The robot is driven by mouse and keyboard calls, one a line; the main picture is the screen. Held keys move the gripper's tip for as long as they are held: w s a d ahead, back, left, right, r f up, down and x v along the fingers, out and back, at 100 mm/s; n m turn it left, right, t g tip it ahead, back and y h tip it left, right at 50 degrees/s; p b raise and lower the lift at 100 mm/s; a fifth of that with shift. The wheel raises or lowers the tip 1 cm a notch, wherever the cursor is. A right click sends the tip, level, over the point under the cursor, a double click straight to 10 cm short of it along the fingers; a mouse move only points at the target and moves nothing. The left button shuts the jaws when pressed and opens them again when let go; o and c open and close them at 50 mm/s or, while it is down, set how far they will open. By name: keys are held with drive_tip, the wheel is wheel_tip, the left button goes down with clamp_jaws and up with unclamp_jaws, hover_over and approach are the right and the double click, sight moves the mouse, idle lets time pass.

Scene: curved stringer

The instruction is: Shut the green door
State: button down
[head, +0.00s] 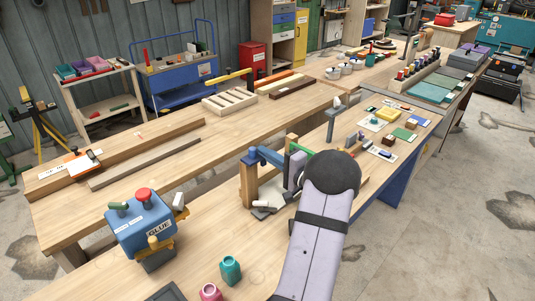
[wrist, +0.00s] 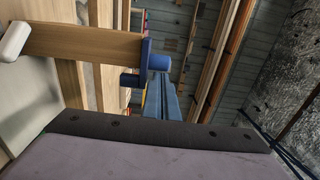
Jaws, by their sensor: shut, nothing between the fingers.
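A small fixture stands on the near bench by my arm in the head view. It has a wooden post (head: 248,182) with a blue top, a blue bar (head: 270,157) and a green piece (head: 292,142) behind, which may belong to the green door. The door's panel and angle are mostly hidden by my arm. In the wrist view the blue-capped wood (wrist: 85,42) and a long blue panel (wrist: 163,98) show; no green panel is clear there. My gripper (wrist: 160,132) fills the bottom as a dark-edged lilac shape, shut and empty, close to the fixture.
A blue box with a red button (head: 142,220) stands at the left of the near bench. A teal jar (head: 230,269) and a pink jar (head: 210,292) stand at the front. Small cards and blocks (head: 384,153) lie to the right of the fixture.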

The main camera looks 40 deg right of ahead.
drive_tip(key=shift+a+b, duration=1)
drive_tip(key=shift+a, duration=0.8)
drive_tip(key=shift+f, duration=0.1)
drive_tip(key=b, duration=0.6)
approach(250, 154)
drive_tip(key=s+d, duration=0.4)
drive_tip(key=shift+s, duration=0.4)
drive_tip(key=shift+d, duration=0.1)
